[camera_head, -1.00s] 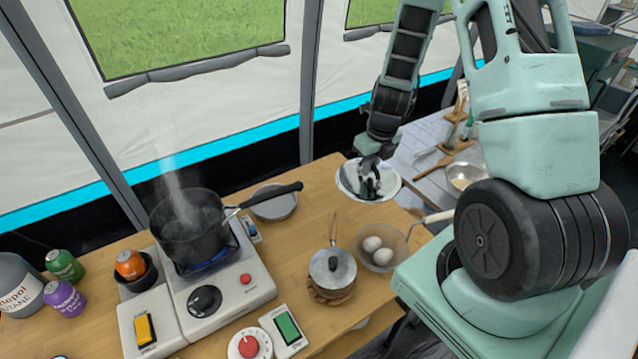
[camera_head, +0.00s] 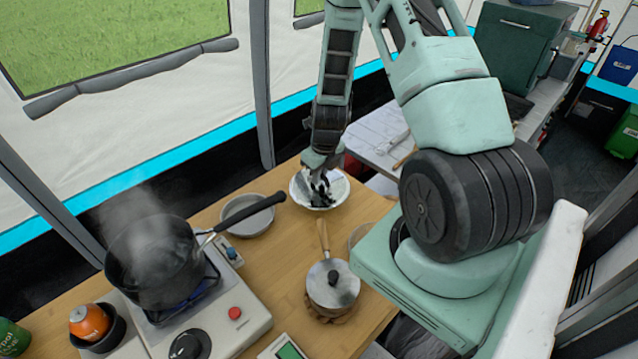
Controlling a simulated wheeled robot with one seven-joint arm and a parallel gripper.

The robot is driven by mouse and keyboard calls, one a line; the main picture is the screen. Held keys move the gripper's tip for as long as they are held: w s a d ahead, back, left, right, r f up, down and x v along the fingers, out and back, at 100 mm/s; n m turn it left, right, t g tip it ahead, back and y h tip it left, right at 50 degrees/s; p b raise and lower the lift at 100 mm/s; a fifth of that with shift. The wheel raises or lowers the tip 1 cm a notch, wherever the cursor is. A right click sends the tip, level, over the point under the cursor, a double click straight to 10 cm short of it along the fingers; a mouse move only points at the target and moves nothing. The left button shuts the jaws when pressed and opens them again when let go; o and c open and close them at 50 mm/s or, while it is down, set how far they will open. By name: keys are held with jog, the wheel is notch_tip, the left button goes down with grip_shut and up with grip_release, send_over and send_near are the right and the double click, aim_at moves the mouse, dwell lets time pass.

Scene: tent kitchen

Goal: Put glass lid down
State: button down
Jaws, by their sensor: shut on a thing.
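My gripper (camera_head: 318,188) is shut on the glass lid (camera_head: 338,194), a round pale disc with a light rim. It appears over the far right corner of the wooden table (camera_head: 262,262); I cannot tell whether the lid touches the table. The fingers cover the middle of the lid. A dark pot (camera_head: 160,265) steams uncovered on the stove (camera_head: 235,335) at the left, over a blue flame.
A grey pan (camera_head: 252,225) lies behind the dark pot's long handle. An orange can (camera_head: 88,320) sits in a dark bowl at lower left. Bare wood shows between pan and saucepan.

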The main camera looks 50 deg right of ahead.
aim_at(320, 185)
jog(key=shift+f+p, duration=0.35)
jog(key=shift+f, duration=1.55)
jog(key=shift+f, duration=0.1)
jog(key=c, duration=1.5)
grip_release()
